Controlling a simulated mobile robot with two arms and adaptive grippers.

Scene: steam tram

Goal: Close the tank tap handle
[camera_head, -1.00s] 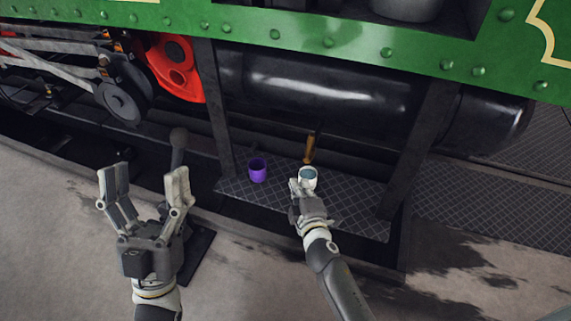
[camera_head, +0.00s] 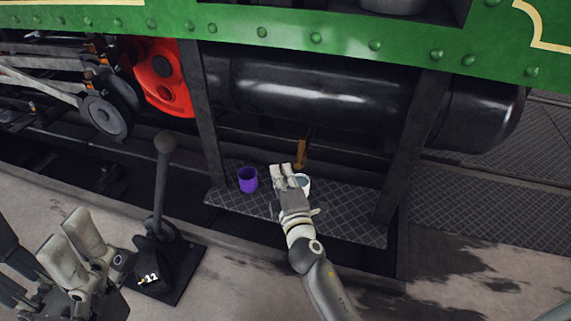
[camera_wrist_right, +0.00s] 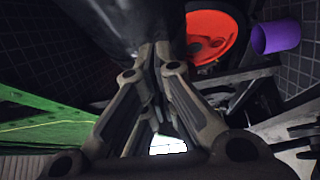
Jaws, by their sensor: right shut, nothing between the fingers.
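The tank tap (camera_head: 301,153) shows as a small brass-coloured upright piece below the black cylindrical tank (camera_head: 310,97) in the head view. I cannot make out its handle position. My right gripper (camera_head: 281,167) is shut and empty, just left of and in front of the tap, with no clear contact. In the right wrist view its fingertips (camera_wrist_right: 160,48) meet before the dark tank, and the tap is not discernible. My left gripper (camera_head: 68,222) is at lower left, its finger pads apart, holding nothing visible.
A white cup (camera_head: 305,183) with bluish contents stands below the tap, partly hidden by my right gripper. A purple cup (camera_head: 247,180) is left of it on the chequered step (camera_head: 350,213). Dark posts flank the step; a lever (camera_head: 161,185) stands left.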

